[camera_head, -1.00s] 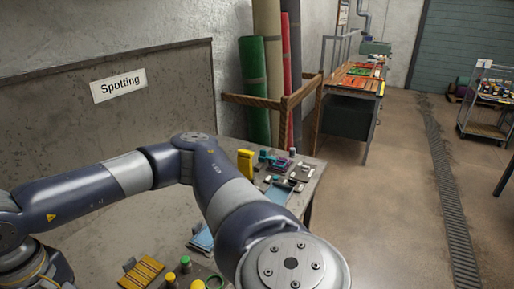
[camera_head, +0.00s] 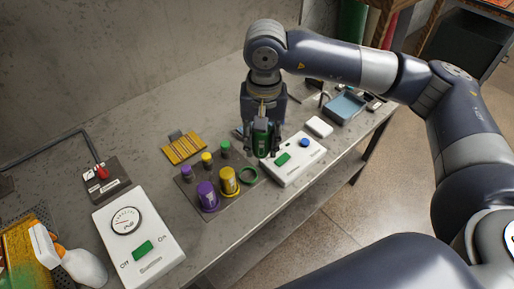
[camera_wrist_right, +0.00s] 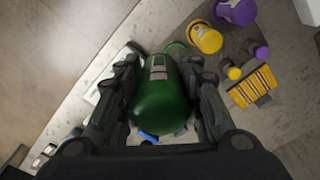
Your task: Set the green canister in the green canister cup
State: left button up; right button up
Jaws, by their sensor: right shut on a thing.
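My right gripper (camera_head: 263,150) is shut on the green canister (camera_head: 261,134) and holds it upright above the bench. The canister fills the middle of the wrist view (camera_wrist_right: 161,108), between both fingers. The green canister cup (camera_head: 249,175) is an empty green ring at the right end of a dark plate. It lies just below and left of the canister in the head view; whether the canister is clear of its rim in height is hard to tell. In the wrist view the cup (camera_wrist_right: 177,47) shows partly behind the canister. My left gripper is not in view.
Beside the cup stand a yellow canister (camera_head: 229,181) and a purple canister (camera_head: 207,197), with small coloured knobs behind. A white box with a blue button (camera_head: 294,158) sits close right. A yellow slatted piece (camera_head: 184,147) lies left. The front bench strip is clear.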

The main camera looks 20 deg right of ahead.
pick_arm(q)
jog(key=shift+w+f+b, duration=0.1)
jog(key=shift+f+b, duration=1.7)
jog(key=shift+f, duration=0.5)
pick_arm(e)
jog(key=shift+w+a+f+m, duration=0.3)
jog(key=shift+w+f+m, duration=0.65)
jog(key=shift+f+m, duration=1.2)
jog(key=shift+w+a+f+m, duration=0.3)
jog(key=shift+w+f+m, duration=0.7)
jog(key=shift+f, duration=2.1)
jog(key=shift+w+a+f+m, duration=0.3)
jog(key=shift+w+f+m, duration=0.6)
jog(key=shift+f+m, duration=1.25)
jog(key=shift+f+n, duration=0.45)
jog(key=shift+n, duration=0.05)
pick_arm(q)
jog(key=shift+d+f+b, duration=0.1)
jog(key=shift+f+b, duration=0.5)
pick_arm(e)
jog(key=shift+f, duration=0.6)
jog(key=o, duration=1.1)
